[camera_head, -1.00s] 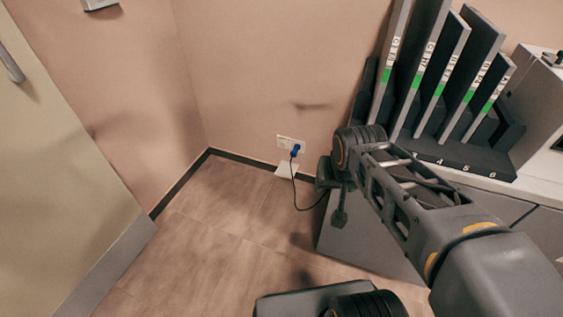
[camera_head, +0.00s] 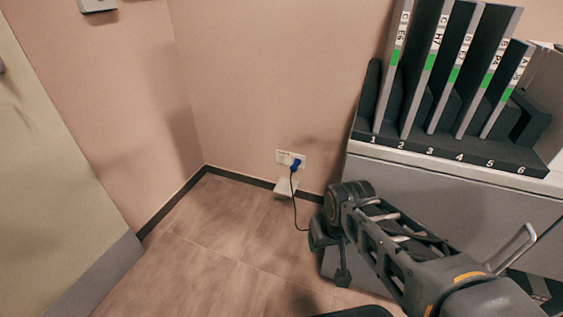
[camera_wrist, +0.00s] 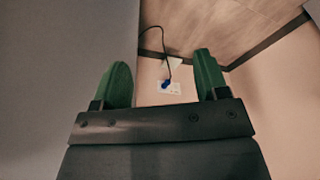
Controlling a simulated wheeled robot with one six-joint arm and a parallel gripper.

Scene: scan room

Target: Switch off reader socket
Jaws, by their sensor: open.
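The reader socket (camera_head: 285,157) is a white double wall plate low on the pink wall, just above the dark skirting. A blue plug (camera_head: 296,165) sits in its right side, with a black cable hanging down. In the wrist view the socket (camera_wrist: 174,89) and the blue plug (camera_wrist: 166,84) show beyond and between my fingers. My gripper (camera_wrist: 158,75) is open and empty, its two green fingers apart and clear of the socket. In the head view my gripper (camera_head: 343,275) hangs in front of the grey cabinet, right of and below the socket. The switch position is too small to tell.
A small white plate (camera_head: 286,187) is below the socket. A grey cabinet (camera_head: 440,200) stands right of it, bearing a black rack (camera_head: 440,151) with numbered slots and several upright cassettes. A pale door (camera_head: 50,190) is at left. The floor (camera_head: 220,240) between is clear.

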